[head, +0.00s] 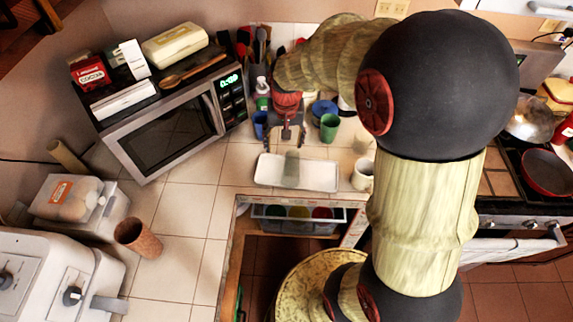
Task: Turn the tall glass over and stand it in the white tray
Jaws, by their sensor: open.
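The white tray (325,176) lies on the tiled counter in the middle of the head view. A tall, see-through, greenish glass (291,170) appears upright within the left half of the tray. I cannot tell from this view which end of the glass is up. My gripper (286,143) is open just above and behind the glass, with its fingers pointing down toward it. I cannot tell whether a finger touches the glass. My arm comes in from the right and hides part of the counter.
A green cup (329,127), a blue cup (260,125) and a blue-lidded pot (322,108) stand behind the tray. A white mug (363,174) stands close to its right end. A microwave (166,130) is at left. An open drawer (298,213) lies in front. Tiles left of the tray are clear.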

